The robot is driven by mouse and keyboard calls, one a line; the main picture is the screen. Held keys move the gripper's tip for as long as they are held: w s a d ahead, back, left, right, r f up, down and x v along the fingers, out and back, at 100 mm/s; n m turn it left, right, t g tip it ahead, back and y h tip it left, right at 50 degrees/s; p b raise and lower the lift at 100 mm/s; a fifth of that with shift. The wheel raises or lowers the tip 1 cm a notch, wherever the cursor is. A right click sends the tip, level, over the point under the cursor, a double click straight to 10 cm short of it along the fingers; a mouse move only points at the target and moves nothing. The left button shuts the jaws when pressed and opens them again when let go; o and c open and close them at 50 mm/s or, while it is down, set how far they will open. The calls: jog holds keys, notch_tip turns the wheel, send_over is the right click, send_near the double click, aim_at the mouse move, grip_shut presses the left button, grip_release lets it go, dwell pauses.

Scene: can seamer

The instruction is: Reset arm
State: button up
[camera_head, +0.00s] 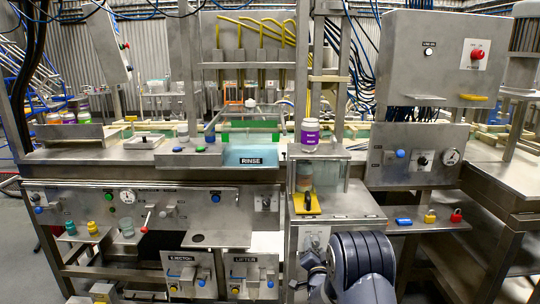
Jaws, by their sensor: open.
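My arm shows at the bottom centre-right as dark grey ribbed and rounded links in front of the machine. My gripper cannot be made out; the fingers are not visible. The can seamer stands just behind the arm, with a clear-walled chamber (331,172) under a metal top. A can with a purple label (310,135) stands upright on that top. A yellow plate with a black handle (306,203) is at the chamber's front.
A control box with a red knob (445,55) overhangs at the right. Blue, yellow and red padlocks (456,215) lie on a right shelf. A RINSE panel (252,160) is centre-left. Ejector and lifter boxes (188,275) sit low at left. Open floor shows at the lower left.

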jog(key=shift+s+a, duration=0.1)
jog(key=shift+s, duration=1.85)
jog(key=shift+s, duration=0.1)
